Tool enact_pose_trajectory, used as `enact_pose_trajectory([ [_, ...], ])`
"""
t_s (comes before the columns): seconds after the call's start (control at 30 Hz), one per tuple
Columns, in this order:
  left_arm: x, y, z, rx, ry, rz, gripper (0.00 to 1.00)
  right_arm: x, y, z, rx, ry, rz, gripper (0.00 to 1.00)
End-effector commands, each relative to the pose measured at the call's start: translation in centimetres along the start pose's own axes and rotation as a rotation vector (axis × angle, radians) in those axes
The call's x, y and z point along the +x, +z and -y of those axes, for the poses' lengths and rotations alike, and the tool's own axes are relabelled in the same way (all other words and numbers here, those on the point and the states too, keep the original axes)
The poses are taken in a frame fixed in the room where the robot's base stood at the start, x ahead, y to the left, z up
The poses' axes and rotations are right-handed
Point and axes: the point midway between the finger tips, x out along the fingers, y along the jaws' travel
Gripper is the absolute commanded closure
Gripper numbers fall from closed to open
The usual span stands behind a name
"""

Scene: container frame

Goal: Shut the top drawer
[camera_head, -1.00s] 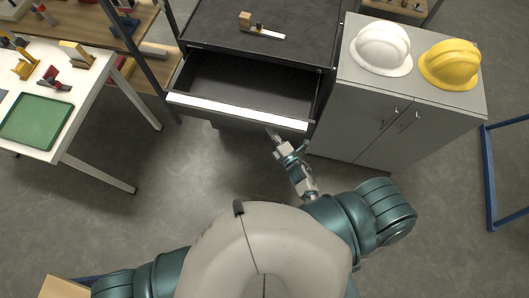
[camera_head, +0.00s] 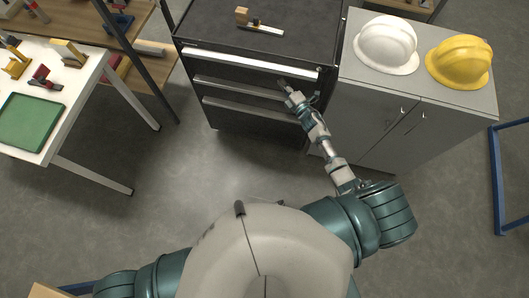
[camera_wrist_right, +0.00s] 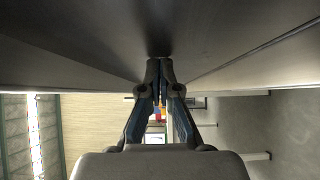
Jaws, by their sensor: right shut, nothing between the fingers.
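The black drawer cabinet (camera_head: 255,125) stands at the top centre of the head view. Its top drawer (camera_head: 250,65), with a bright white front edge, sits in line with the cabinet front and shows no opening. Two more drawer fronts with grey edges lie below it. My right gripper (camera_head: 283,85) is shut and empty, just in front of the cabinet near the right end of the top drawer. In the wrist view the gripper (camera_wrist_right: 160,62) has its fingertips against or very near a dark flat surface; contact is unclear. My left gripper is not in view.
A tool with a wooden block (camera_head: 258,22) lies on the cabinet top. A grey cupboard (camera_head: 365,115) with white (camera_head: 386,45) and yellow (camera_head: 459,62) helmets stands to the right. A white table (camera_head: 75,100) with a green tray (camera_head: 28,121) stands left. Floor before the cabinet is clear.

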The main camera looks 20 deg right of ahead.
Motion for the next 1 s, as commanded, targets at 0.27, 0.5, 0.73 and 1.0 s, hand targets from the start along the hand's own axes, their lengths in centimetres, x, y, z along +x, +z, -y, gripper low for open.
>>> enact_pose_trajectory([
  [0.27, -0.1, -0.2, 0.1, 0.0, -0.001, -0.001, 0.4, 0.3, 1.2, -0.5, -0.004, 0.004, 0.02, 1.0],
  [0.5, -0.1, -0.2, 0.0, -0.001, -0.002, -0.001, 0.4, -0.2, 1.3, -0.6, -0.003, 0.007, 0.019, 1.0],
  [0.73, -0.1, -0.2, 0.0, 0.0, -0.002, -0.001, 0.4, -4.5, 0.8, -0.3, -0.006, 0.0, 0.017, 1.0],
  [1.0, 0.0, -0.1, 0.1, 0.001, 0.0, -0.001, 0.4, -10.2, 0.1, -0.2, -0.008, -0.004, 0.015, 1.0],
])
